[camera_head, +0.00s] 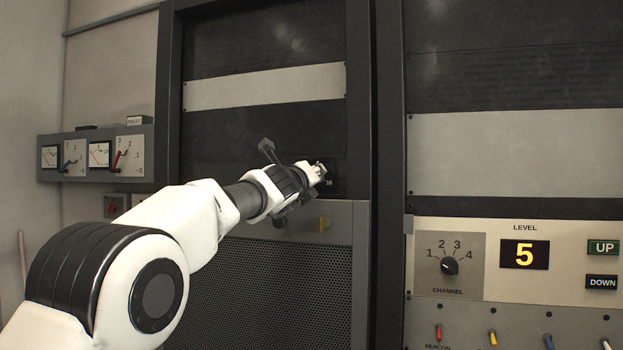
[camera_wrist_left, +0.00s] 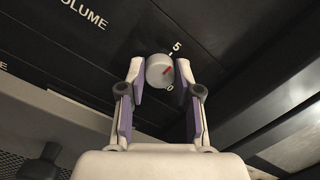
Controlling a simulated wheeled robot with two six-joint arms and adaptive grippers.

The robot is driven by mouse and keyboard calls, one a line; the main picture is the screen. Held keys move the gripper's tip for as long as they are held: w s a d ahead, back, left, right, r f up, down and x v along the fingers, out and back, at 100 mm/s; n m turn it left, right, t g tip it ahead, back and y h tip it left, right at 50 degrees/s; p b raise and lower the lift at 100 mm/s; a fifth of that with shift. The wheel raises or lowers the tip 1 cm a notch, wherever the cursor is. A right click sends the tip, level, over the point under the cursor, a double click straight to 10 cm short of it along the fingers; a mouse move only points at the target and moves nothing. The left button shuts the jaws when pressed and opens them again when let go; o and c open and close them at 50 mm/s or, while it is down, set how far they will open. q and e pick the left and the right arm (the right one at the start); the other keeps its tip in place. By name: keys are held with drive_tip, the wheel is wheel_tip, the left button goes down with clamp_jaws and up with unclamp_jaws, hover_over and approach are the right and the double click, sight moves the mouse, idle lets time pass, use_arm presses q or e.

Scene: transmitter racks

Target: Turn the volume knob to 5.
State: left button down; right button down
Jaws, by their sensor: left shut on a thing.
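The word "VOLUME" (camera_wrist_left: 84,13) is printed to the left. In the head view my left gripper (camera_head: 318,172) is at the dark rack panel and hides the knob. My right gripper is not in view.
A grey mesh cabinet front (camera_head: 285,285) lies below the gripper. At right is a panel with a channel knob (camera_head: 450,266) and a level display (camera_head: 525,254) reading 5. Meters (camera_head: 110,155) stand at left. A dark rack post (camera_head: 388,120) stands right of the gripper.

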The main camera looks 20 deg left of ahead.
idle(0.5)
use_arm(q)
drive_tip(key=c, duration=0.8)
unclamp_jaws()
drive_tip(key=shift+w+d+f, duration=0.15)
drive_tip(key=shift+w, duration=0.05)
drive_tip(key=shift+s, duration=0.15)
